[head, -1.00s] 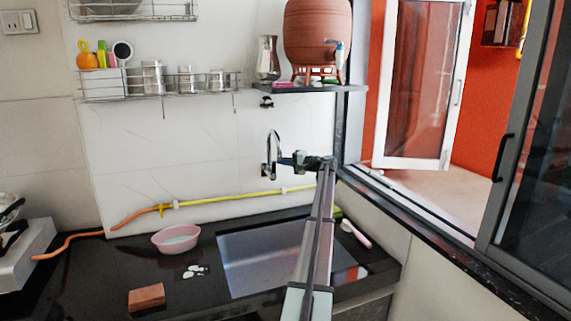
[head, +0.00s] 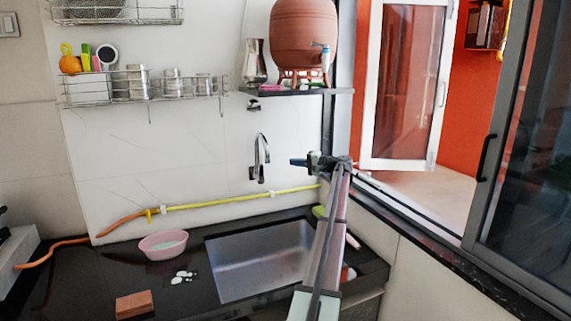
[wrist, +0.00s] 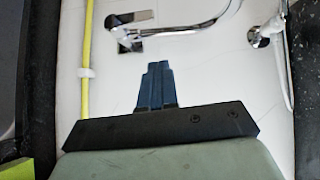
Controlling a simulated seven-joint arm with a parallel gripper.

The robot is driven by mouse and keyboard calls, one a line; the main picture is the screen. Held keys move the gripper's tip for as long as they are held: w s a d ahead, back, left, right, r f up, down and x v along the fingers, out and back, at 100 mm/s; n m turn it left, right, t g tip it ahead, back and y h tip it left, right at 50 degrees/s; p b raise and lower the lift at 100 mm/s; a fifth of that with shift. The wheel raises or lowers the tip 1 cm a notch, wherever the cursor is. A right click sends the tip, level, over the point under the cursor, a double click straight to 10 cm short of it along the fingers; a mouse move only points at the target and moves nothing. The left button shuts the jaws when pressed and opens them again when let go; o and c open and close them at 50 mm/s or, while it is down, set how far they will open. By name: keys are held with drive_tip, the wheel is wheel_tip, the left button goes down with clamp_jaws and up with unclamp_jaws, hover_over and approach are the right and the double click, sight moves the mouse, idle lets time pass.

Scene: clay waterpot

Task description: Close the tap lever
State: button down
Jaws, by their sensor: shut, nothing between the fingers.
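A brown clay waterpot (head: 303,38) stands on a small stand on the wall shelf. Its small tap (head: 325,57) is pale with a bluish part at the top; its lever's position is too small to tell. A chrome faucet (head: 261,158) is on the wall below, above the sink; it also shows at the top of the wrist view (wrist: 185,30). My gripper (head: 294,162) is to the right of this faucet, apart from it, and well below the pot's tap. In the wrist view its blue fingers (wrist: 156,82) are together and empty. The clay pot is not in that view.
The shelf (head: 295,91) lies above my gripper. A small chrome wall fitting (head: 253,105) is below it. A yellow hose (head: 225,202) runs along the wall. The sink (head: 262,262) and pink bowl (head: 163,244) are below. An open window (head: 400,90) is at the right.

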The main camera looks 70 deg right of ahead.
drive_tip(key=shift+s+r, duration=0.1)
drive_tip(key=shift+s, duration=0.8)
drive_tip(key=c, duration=1.6)
unclamp_jaws()
drive_tip(key=shift+s, duration=0.3)
drive_tip(key=o, duration=1.6)
